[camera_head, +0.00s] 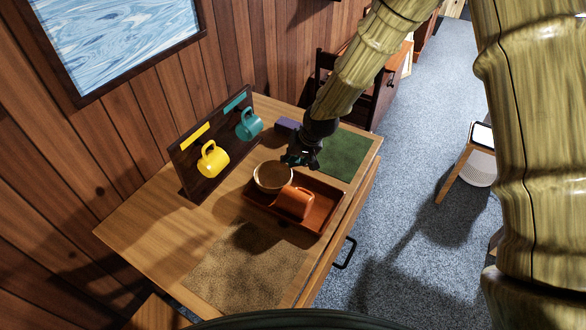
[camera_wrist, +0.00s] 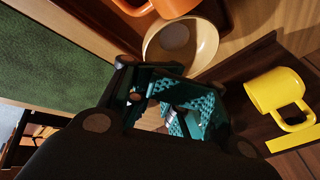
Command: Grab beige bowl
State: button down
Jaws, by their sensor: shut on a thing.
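The beige bowl (camera_head: 272,178) is at the left back part of the brown tray (camera_head: 333,205), beside the orange mug (camera_head: 295,202). My gripper (camera_head: 292,161) is at the bowl's far right rim and is shut on it. In the wrist view the bowl (camera_wrist: 204,38) shows its open inside, with the teal-padded fingers of my gripper (camera_wrist: 180,85) at its near rim. The exact contact is partly hidden by the fingers. I cannot tell whether the bowl is lifted off the tray.
A dark rack holds a yellow mug (camera_head: 213,160) and a teal mug (camera_head: 249,124) behind the bowl. A green mat (camera_head: 343,155) lies to the right, a purple block (camera_head: 287,125) behind. A brown mat (camera_head: 235,272) lies in front, clear of objects.

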jog(key=shift+r, duration=0.35)
jog(key=shift+c, duration=2.2)
grip_release()
